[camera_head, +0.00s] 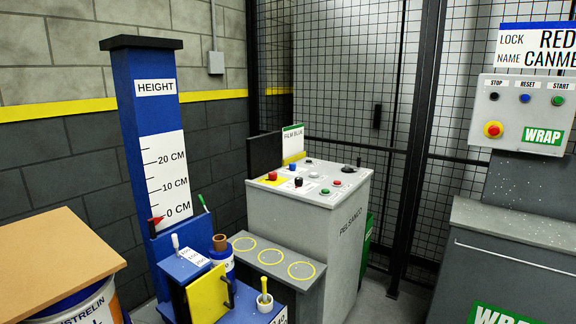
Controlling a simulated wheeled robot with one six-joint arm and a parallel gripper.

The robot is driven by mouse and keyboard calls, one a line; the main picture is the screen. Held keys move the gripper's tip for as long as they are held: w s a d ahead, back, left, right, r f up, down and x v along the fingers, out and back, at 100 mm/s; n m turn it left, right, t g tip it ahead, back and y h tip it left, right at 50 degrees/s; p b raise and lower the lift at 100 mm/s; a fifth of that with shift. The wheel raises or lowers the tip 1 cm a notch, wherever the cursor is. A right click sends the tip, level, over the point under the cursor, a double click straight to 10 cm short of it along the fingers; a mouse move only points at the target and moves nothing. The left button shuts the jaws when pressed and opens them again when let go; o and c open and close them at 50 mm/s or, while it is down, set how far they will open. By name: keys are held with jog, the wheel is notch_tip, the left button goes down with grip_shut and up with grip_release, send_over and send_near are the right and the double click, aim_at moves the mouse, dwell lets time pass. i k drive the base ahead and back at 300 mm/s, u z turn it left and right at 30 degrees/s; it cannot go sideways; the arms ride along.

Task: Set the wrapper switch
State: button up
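No control is labelled as the wrapper switch. A grey WRAP panel (507,116) at the upper right has a black STOP button (494,96), a blue RESET button (526,99), a green START button (558,101) and a red knob on yellow (493,129). A grey console (347,228) at the centre has several red, black and green buttons or knobs on its top, including a red one (272,175) and a black one (298,182); their settings are too small to tell. My gripper is not in view.
A blue HEIGHT post (150,115) stands at the left. A brown board (55,260) covers a pail (88,309) at lower left. Black mesh fencing (340,60) closes the back.

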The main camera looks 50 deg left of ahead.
aim_at(272, 175)
jog(key=u, duration=0.25)
jog(key=i, duration=1.55)
jog(key=u, duration=1.45)
jog(key=i, duration=0.85)
jog(key=u, duration=1)
